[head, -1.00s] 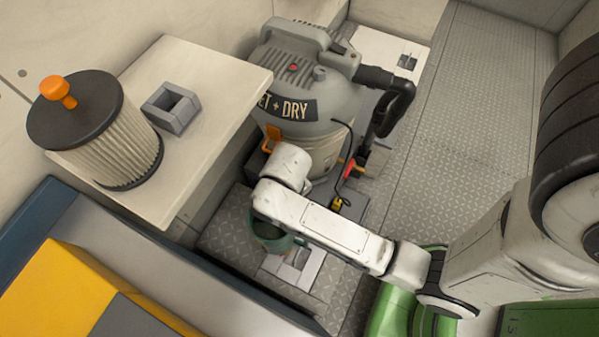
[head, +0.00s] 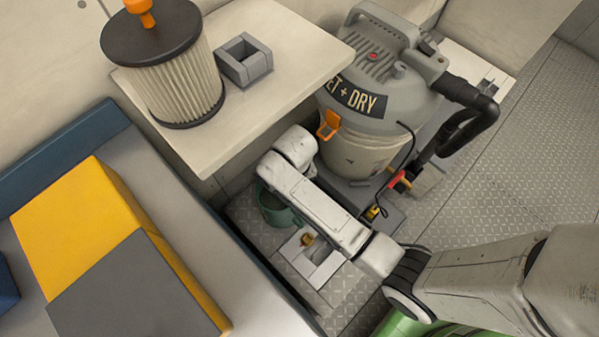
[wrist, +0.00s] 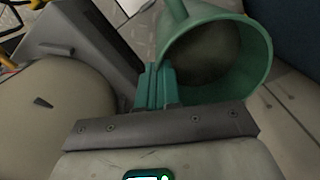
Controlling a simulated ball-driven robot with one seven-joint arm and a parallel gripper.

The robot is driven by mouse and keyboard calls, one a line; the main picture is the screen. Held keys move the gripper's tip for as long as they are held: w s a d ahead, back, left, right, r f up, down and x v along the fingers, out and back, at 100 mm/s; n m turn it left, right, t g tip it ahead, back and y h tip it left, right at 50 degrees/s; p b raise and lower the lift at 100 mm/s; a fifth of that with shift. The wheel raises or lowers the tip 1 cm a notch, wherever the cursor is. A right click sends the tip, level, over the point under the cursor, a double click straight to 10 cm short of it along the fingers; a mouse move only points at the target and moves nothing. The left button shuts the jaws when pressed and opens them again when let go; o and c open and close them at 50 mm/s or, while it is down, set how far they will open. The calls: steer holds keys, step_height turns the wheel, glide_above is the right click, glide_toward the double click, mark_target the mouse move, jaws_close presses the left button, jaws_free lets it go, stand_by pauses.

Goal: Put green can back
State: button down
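The green can (head: 275,210) is low over the metal floor, partly hidden behind my arm in the head view. In the wrist view the can (wrist: 245,72) is large and close, tilted with its open mouth toward the camera. My gripper (wrist: 161,82) appears shut on a green part at the can's side, probably its handle. The fingertips are hard to tell apart from this part. In the head view my arm hides the gripper. I cannot tell whether the can touches the floor.
A pale plate with a square opening (head: 327,272) lies beside the can. A grey wet/dry vacuum (head: 365,125) stands behind my arm. A bench (head: 270,110) bears a filter (head: 172,70) and a grey square holder (head: 243,62). A yellow-and-grey box (head: 85,215) is at left. Ribbed floor (head: 500,170) at right is clear.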

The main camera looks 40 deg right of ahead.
steer(key=shift+w+f+b, duration=0.1)
steer(key=shift+f+b, duration=0.2)
steer(key=shift+f, duration=1.05)
steer(key=c, duration=1.7)
jaws_free()
steer(key=shift+f, duration=0.2)
steer(key=shift+c, duration=0.2)
steer(key=o, duration=0.4)
